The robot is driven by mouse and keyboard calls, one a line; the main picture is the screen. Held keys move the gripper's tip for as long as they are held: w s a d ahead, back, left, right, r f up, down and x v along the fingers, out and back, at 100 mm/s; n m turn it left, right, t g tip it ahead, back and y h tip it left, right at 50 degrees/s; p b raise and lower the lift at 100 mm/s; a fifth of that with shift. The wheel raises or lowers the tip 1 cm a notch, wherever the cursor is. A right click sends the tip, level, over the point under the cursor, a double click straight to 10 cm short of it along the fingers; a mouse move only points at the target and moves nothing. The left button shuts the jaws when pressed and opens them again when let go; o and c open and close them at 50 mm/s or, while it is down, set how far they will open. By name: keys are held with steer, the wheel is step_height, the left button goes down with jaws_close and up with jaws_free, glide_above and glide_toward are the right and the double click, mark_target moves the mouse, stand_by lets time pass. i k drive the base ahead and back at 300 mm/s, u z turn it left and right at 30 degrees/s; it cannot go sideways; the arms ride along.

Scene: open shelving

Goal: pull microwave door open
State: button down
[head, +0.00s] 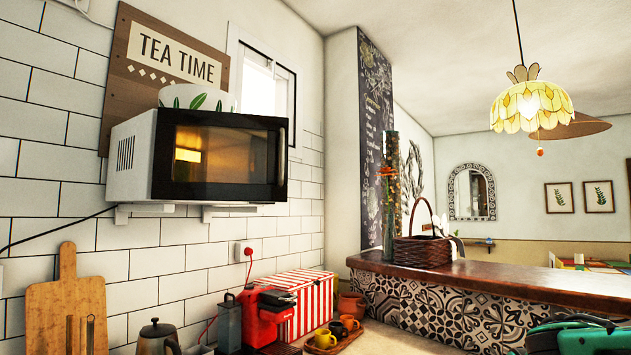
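The microwave (200,156) is white with a dark glass front. It sits on wall brackets against the white tiled wall, at the upper left of the head view. Its door (222,160) looks shut, flush with the front, and the glass reflects a warm light. My gripper is not in view, and nothing touches the microwave door.
A patterned bowl (199,97) stands on the microwave. Below are a red coffee machine (263,318), a striped box (305,295), cups (337,328) and a kettle (157,338). A tiled counter (430,312) bears a basket (422,252). A teal-and-black thing (570,337) fills the lower right corner.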

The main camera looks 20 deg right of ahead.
mark_target(200, 155)
steer(key=u, duration=0.05)
steer(key=i, duration=0.9)
steer(key=u, duration=0.5)
